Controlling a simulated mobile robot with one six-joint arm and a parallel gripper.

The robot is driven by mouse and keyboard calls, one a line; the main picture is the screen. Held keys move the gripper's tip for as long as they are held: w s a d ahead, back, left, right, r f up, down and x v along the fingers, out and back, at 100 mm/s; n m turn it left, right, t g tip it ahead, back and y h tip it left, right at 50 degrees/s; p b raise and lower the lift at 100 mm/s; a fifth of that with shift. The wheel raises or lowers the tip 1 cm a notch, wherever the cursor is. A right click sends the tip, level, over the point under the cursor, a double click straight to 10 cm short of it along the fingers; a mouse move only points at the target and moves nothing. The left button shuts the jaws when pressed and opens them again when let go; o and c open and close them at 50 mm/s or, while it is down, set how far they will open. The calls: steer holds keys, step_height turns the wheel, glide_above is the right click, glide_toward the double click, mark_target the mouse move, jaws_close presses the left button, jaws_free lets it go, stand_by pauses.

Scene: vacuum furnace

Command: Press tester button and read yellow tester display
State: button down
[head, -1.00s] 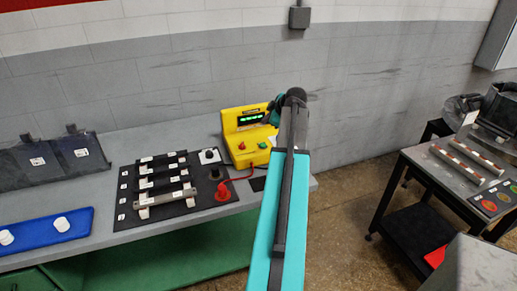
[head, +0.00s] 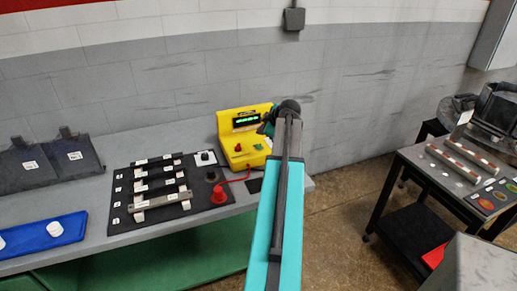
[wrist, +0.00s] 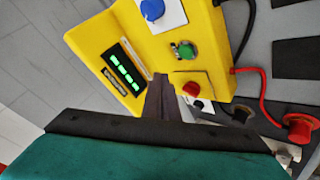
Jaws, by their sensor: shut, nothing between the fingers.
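The yellow tester (head: 229,130) stands on the grey bench against the wall. Its display (head: 246,119) is lit with green characters; they also show in the wrist view (wrist: 125,71) but are too small and tilted to read surely. In the wrist view a green button (wrist: 185,49), a red button (wrist: 191,88) and a blue knob (wrist: 152,9) sit on the tester. My gripper (wrist: 161,82) is shut and empty, its fingertips over the tester face between the display and the two buttons. I cannot tell whether they touch it.
A blue tray (head: 60,240) lies at left. A black-framed cart (head: 405,165) stands at right, with open floor between.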

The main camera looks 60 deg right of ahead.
mark_target(261, 147)
steer(key=shift+f+b, duration=1.35)
steer(key=shift+f, duration=0.95)
steer(key=shift+f+b, duration=0.8)
steer(key=shift+b, duration=0.3)
stand_by(1.4)
steer(key=shift+r, duration=0.85)
steer(key=shift+r, duration=0.1)
steer(key=shift+w+r+p, duration=0.1)
steer(key=shift+r+p, duration=0.65)
steer(key=shift+r, duration=1.65)
